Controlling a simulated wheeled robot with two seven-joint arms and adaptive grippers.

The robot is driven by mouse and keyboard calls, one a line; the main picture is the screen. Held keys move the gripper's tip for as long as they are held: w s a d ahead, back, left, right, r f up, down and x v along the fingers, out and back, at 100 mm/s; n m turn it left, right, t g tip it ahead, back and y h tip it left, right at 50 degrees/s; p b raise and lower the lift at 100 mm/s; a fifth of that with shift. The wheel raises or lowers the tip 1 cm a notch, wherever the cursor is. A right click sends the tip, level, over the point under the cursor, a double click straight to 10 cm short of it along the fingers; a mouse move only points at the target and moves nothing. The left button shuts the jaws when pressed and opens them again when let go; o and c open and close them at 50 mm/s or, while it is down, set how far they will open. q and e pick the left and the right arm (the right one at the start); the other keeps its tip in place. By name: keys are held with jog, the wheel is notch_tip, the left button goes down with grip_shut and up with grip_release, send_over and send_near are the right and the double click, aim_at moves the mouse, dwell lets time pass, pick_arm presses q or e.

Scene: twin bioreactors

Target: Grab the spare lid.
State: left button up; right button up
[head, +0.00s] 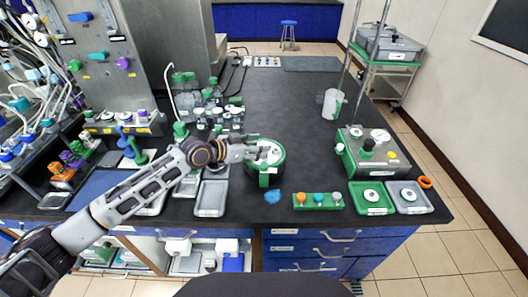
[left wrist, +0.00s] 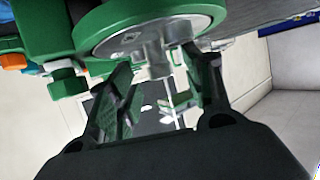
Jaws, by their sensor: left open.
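In the left wrist view the green rim (left wrist: 98,32) and metal hub fill the top. My left gripper (head: 256,152) reaches in from the left at the lid's top. In the left wrist view its open fingers (left wrist: 158,65) stand on either side of the hub. I cannot tell whether they touch it. The fingers hide part of the lid in the head view. My right gripper is not in view.
A grey tray (head: 212,198) lies left of the lid, and a blue piece (head: 272,196) lies in front. A green rack (head: 305,206) with coloured knobs, a control box (head: 360,165) and small trays stand right. Bottles crowd the back left. The back middle of the bench is clear.

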pick_arm(q)
jog(key=shift+x, duration=1)
jog(key=c, duration=1.1)
jog(key=shift+r, duration=0.1)
grip_shut()
jog(key=shift+r, duration=0.1)
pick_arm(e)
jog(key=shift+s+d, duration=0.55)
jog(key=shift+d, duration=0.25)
